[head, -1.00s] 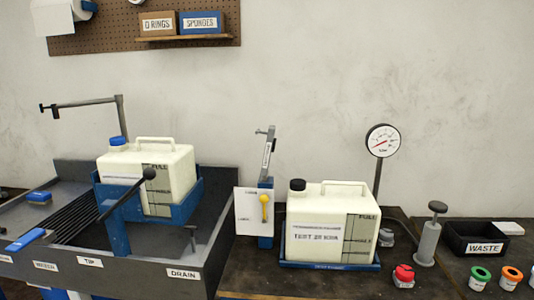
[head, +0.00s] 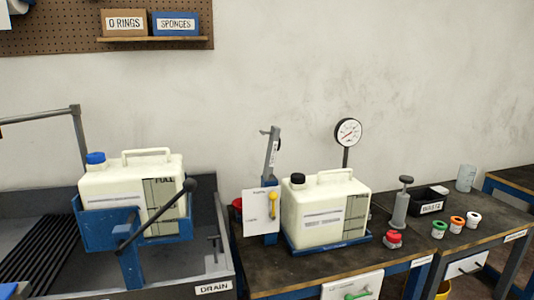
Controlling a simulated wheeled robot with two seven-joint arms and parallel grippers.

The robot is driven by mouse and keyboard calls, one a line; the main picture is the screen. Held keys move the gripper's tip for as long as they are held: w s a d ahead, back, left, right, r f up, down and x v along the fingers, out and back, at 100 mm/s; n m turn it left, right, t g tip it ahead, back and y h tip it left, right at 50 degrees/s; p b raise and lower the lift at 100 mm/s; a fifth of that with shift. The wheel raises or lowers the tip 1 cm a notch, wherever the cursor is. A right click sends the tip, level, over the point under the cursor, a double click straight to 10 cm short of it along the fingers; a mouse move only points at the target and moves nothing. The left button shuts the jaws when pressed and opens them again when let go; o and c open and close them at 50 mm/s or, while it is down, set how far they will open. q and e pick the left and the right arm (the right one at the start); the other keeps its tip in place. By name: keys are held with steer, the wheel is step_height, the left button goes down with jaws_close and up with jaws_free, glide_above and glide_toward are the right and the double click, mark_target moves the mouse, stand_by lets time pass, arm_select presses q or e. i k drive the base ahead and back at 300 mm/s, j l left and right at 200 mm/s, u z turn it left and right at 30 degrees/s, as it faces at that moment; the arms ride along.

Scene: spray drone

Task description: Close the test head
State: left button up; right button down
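A blue post (head: 270,238) stands on the bench left of a cream tank (head: 312,205) with a black cap. The post carries a white plate (head: 257,215) with a yellow handle (head: 272,203) hanging down, and a raised grey arm (head: 271,150) at the top. I cannot tell for sure which part is the test head. The black-capped tank stands upright on a blue tray (head: 325,247). A round pressure gauge (head: 348,132) stands on a stem behind it. Neither of my grippers is in view.
A second tank (head: 108,188) with a blue cap sits in a blue cradle (head: 95,232) with a black-knobbed lever (head: 153,217) over the drain basin.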

mark_target(275, 142)
steer(key=i+j+z, duration=0.15)
steer(key=i+j, duration=0.7)
steer(key=j, duration=0.1)
